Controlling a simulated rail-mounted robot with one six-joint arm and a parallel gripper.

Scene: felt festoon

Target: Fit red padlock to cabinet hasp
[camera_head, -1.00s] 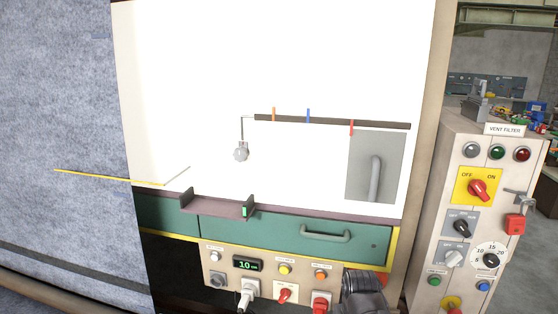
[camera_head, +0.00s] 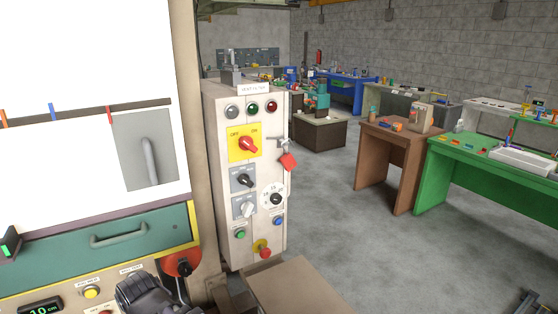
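The red padlock (camera_head: 288,161) is at the right edge of the beige vent filter cabinet, just below the grey hasp (camera_head: 284,143). It hangs tilted, with its body apart from the cabinet's front controls. It is too small to tell whether its shackle passes through the hasp or whether it is closed. The vent filter cabinet (camera_head: 222,190) stands upright in the middle left of the view. My gripper's fingers cannot be made out in this view. A dark, rounded machine part shows at the lower left, well away from the padlock.
The cabinet front carries a red rotary switch (camera_head: 248,145), knobs, lamps and a red stop button (camera_head: 264,252). A brown box top (camera_head: 298,287) lies low in front. A brown table (camera_head: 385,150) and green table (camera_head: 500,175) stand right. Grey floor between is clear.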

